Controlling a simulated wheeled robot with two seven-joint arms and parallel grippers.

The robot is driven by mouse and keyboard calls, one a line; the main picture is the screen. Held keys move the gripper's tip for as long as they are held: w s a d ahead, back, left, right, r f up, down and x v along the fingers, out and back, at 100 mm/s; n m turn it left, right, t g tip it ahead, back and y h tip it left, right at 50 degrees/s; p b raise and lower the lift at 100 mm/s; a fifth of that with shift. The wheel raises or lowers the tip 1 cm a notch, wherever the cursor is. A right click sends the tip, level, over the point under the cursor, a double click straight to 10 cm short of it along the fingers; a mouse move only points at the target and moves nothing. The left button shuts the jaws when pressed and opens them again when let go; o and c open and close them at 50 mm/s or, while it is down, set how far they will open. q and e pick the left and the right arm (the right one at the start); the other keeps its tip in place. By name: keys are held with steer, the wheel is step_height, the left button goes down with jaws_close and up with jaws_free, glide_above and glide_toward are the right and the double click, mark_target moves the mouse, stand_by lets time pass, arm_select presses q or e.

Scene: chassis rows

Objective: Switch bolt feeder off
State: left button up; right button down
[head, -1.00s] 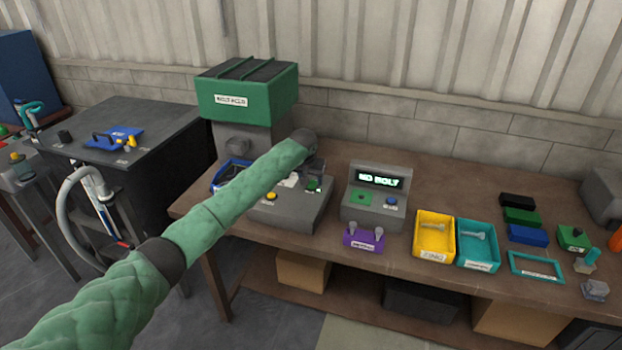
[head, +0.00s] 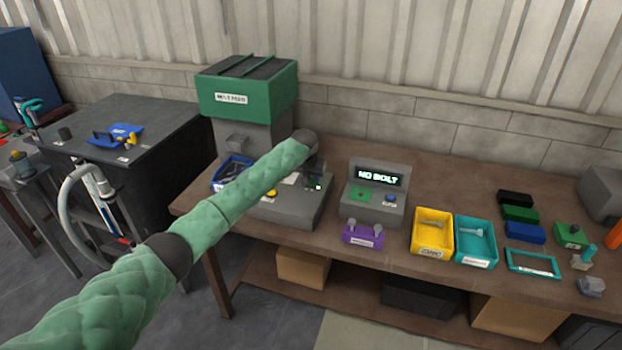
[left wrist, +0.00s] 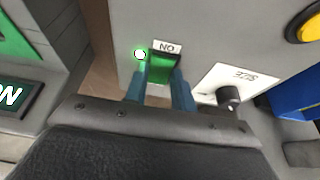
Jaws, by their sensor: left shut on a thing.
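The bolt feeder has a green hopper (head: 246,97) on a grey housing, with a grey control box (head: 292,210) in front of it on the bench. In the left wrist view, a green switch (left wrist: 163,68) sits on the grey panel under a label that reads ON upside down. A small green lamp (left wrist: 140,55) glows beside it. My left gripper (left wrist: 161,88) is shut on the switch, one blue finger on each side; it also shows over the control box in the head view (head: 315,180). The switch's lower part is hidden by the gripper. My right gripper is not in view.
A dial (left wrist: 229,96) on a white SIZE plate and a yellow button (left wrist: 305,27) are near the switch. A grey display unit (head: 375,195) reads NO BOLT. A purple holder (head: 363,235), yellow bin (head: 432,232) and teal bin (head: 475,240) stand to the right.

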arm_select(q)
steer(key=shift+w+d+r+g+p, duration=0.1)
steer(key=shift+w+r+g+p, duration=0.2)
steer(key=shift+g, duration=0.3)
steer(key=shift+w+f+g+y, duration=0.1)
steer(key=shift+g+y, duration=0.3)
steer(key=shift+g, duration=0.2)
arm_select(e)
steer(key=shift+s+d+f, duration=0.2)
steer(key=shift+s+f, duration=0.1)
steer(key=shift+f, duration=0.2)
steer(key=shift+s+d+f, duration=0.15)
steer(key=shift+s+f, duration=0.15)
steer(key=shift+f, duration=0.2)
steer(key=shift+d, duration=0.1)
arm_select(q)
steer(key=o, duration=1)
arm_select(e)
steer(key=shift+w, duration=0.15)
